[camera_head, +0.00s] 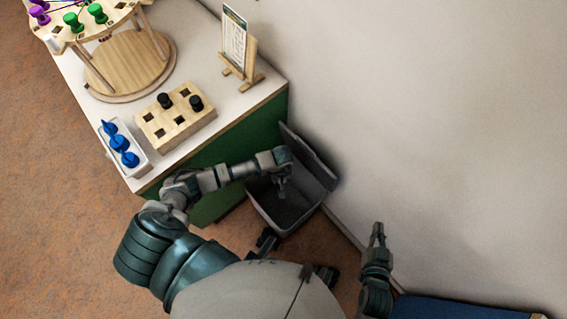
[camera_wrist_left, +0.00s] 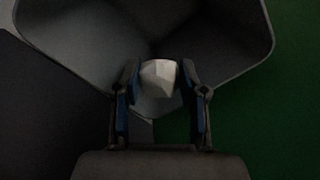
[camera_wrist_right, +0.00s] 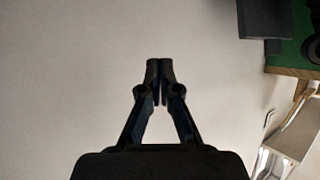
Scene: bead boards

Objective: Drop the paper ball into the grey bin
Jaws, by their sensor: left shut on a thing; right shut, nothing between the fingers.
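The grey bin (camera_head: 265,213) stands on the floor between the green cabinet side and the wall, with its lid (camera_head: 308,163) tilted up. My left gripper (camera_head: 284,184) is over the bin's opening. In the left wrist view, my left gripper (camera_wrist_left: 160,84) is shut on the white, faceted paper ball (camera_wrist_left: 160,77), and the bin's rim and inner walls (camera_wrist_left: 220,45) show beyond it. The ball cannot be made out in the head view. My right gripper (camera_head: 377,230) is shut and empty near the wall; its fingertips meet in the right wrist view (camera_wrist_right: 160,65).
A white-topped green cabinet (camera_head: 235,125) stands left of the bin. On it are a wooden block with black pegs (camera_head: 177,118), a tray of blue pieces (camera_head: 124,152), a round bead stand (camera_head: 130,65) and a small sign (camera_head: 236,45). A blue surface (camera_head: 460,308) lies at lower right.

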